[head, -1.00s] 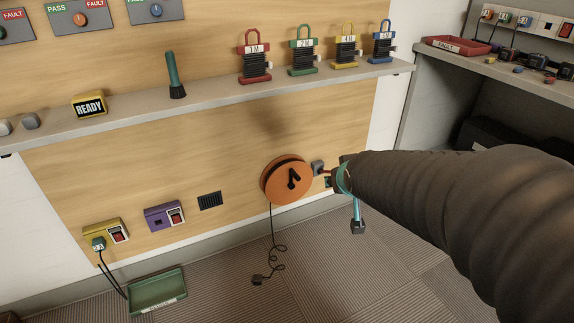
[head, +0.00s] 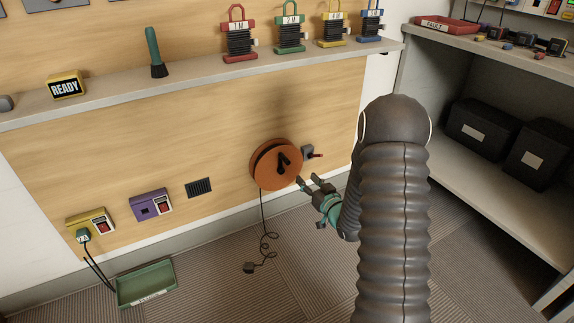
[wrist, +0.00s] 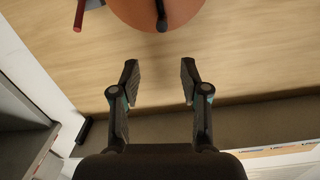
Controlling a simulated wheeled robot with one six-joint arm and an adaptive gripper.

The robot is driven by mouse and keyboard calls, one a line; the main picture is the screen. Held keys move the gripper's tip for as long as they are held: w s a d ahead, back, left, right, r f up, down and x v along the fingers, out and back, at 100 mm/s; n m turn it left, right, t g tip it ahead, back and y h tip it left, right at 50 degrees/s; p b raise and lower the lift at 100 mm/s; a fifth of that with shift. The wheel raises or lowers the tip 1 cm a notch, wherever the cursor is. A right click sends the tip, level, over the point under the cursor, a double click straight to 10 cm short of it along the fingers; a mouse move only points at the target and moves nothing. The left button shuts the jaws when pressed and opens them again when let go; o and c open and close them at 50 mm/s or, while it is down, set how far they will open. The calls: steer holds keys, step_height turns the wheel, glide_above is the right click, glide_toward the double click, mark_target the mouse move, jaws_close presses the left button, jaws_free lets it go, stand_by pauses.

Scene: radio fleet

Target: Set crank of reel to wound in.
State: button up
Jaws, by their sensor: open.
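The orange reel (head: 262,172) is mounted on the wooden panel below the shelf in the head view. Its black crank (head: 284,161) is on the front face, and a black cord with a plug hangs below it. In the wrist view the reel (wrist: 150,12) is cut off by the top edge, with the crank's lower end (wrist: 161,18) showing. My gripper (head: 308,182) is open and empty, just right of and below the reel in the head view. In the wrist view my gripper (wrist: 159,82) has its fingers apart, below the crank, touching nothing.
A dark block with a red lever (head: 311,154) sits on the panel right of the reel; the red lever (wrist: 79,15) shows in the wrist view. A purple box (head: 150,204) and a vent (head: 199,187) are left. The shelf (head: 210,77) runs above. A side shelf (head: 490,180) stands right.

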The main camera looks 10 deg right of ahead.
mark_target(290, 164)
steer(key=shift+t+y, duration=0.3)
steer(key=x, duration=0.4)
steer(key=f+x, duration=0.1)
steer(key=x, duration=0.8)
steer(key=shift+w+a+f, duration=0.2)
steer(key=shift+c, duration=0.2)
jaws_close()
